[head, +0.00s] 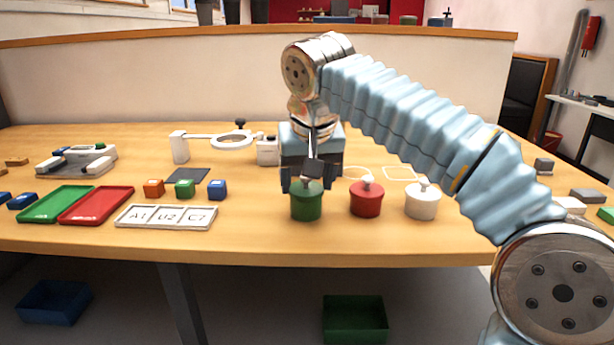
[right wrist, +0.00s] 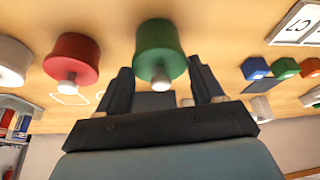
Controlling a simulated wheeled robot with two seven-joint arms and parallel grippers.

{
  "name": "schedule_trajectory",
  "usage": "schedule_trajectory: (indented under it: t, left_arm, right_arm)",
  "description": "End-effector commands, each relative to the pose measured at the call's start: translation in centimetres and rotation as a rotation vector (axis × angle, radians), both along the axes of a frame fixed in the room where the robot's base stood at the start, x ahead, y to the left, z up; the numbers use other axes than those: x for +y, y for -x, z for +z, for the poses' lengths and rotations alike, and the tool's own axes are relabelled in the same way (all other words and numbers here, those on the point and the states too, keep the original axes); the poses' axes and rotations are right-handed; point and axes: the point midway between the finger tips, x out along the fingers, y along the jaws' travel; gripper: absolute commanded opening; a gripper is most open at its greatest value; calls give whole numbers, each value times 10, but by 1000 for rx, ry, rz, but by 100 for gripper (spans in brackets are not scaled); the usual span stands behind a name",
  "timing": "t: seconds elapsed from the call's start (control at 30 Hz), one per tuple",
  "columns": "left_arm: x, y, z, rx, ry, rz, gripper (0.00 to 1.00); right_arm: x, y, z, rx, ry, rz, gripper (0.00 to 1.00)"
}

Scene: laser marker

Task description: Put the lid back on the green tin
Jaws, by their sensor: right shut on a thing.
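The green tin (head: 306,206) stands upright near the table's front edge, left of a red tin. My right gripper (head: 306,186) is directly over its top, pointing down, and is shut on the lid. Its fingers hide much of the lid in the head view. In the right wrist view the green tin (right wrist: 158,38) and a pale knob (right wrist: 161,78) show between the two fingers. The lid lines up with the tin, but I cannot tell whether it is fully seated. My left gripper is not in view.
The red tin (head: 367,202) and white tin (head: 422,205) stand close on the right, both with knobbed lids. A label plate (head: 166,217), small blocks, a red tray (head: 97,205) and a green tray (head: 56,204) lie left. A ring magnifier (head: 232,141) stands behind.

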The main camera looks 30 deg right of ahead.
Motion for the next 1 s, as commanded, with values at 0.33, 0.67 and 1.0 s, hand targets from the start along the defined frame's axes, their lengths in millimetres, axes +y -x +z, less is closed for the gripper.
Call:
schedule_trajectory:
  t: [0.33,0.67,1.0]
  left_arm:
    - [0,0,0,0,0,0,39]
    - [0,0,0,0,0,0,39]
    - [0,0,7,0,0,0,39]
  right_arm:
    - [0,0,0,0,0,0,82]
    - [0,0,0,0,0,0,100]
    - [0,0,7,0,0,0,100]
